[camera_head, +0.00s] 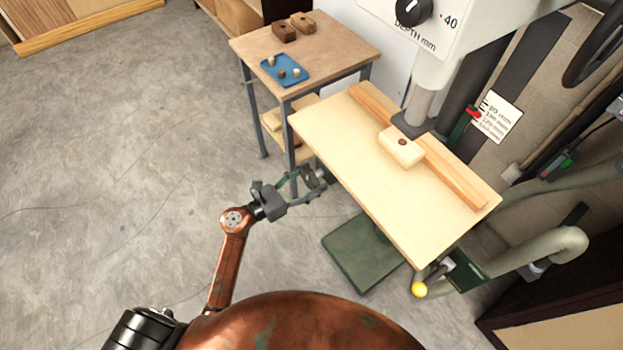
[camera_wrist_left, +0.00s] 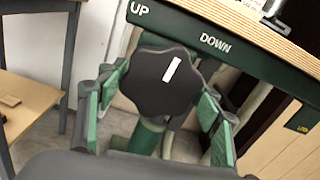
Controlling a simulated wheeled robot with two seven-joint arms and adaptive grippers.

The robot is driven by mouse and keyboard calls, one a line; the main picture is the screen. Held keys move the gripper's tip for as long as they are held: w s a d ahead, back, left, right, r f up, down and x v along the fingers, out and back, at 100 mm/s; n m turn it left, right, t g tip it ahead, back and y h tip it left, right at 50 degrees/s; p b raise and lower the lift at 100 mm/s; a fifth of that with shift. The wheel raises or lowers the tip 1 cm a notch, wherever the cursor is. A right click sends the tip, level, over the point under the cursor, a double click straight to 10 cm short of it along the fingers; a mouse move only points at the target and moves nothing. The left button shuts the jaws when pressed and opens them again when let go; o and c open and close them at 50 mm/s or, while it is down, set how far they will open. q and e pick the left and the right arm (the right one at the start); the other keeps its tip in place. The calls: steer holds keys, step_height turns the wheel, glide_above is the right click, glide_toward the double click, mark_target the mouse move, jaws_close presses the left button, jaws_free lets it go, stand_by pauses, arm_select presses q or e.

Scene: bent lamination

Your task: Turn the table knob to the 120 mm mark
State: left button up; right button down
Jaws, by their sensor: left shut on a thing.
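The black lobed table knob (camera_wrist_left: 160,84) with a white line fills the middle of the left wrist view. It sits below a green rail marked UP and DOWN; its line leans slightly right of upright. My left gripper (camera_wrist_left: 160,105) has its green-padded fingers on both sides of the knob and is shut on it. In the head view my left gripper (camera_head: 305,183) is at the left edge of the pale machine table (camera_head: 355,170). The white mm scale card (camera_head: 497,118) has a red pointer (camera_head: 472,113) near its upper lines; the exact reading is too small to tell. My right gripper is not in view.
A wooden block (camera_head: 401,150) lies on the machine table against a wooden fence (camera_head: 455,175). A side table (camera_head: 330,50) with a blue tray (camera_head: 284,60) stands behind the left gripper. A yellow-ended lever (camera_head: 419,289) sticks out front right. Open floor lies left.

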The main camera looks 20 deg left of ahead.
arm_select(q)
steer(key=shift+c, duration=1.1)
steer(key=shift+s+r+n+p, duration=0.1)
steer(key=shift+r+n+p, duration=0.05)
steer(key=shift+n+p, duration=0.45)
steer(key=shift+c, duration=0.2)
steer(key=shift+n+p, duration=0.4)
steer(key=shift+d+n, duration=0.1)
steer(key=shift+n, duration=0.4)
steer(key=shift+f, duration=0.25)
steer(key=o, duration=1.2)
steer(key=shift+r, duration=0.1)
steer(key=shift+c, duration=0.2)
steer(key=v, duration=1.2)
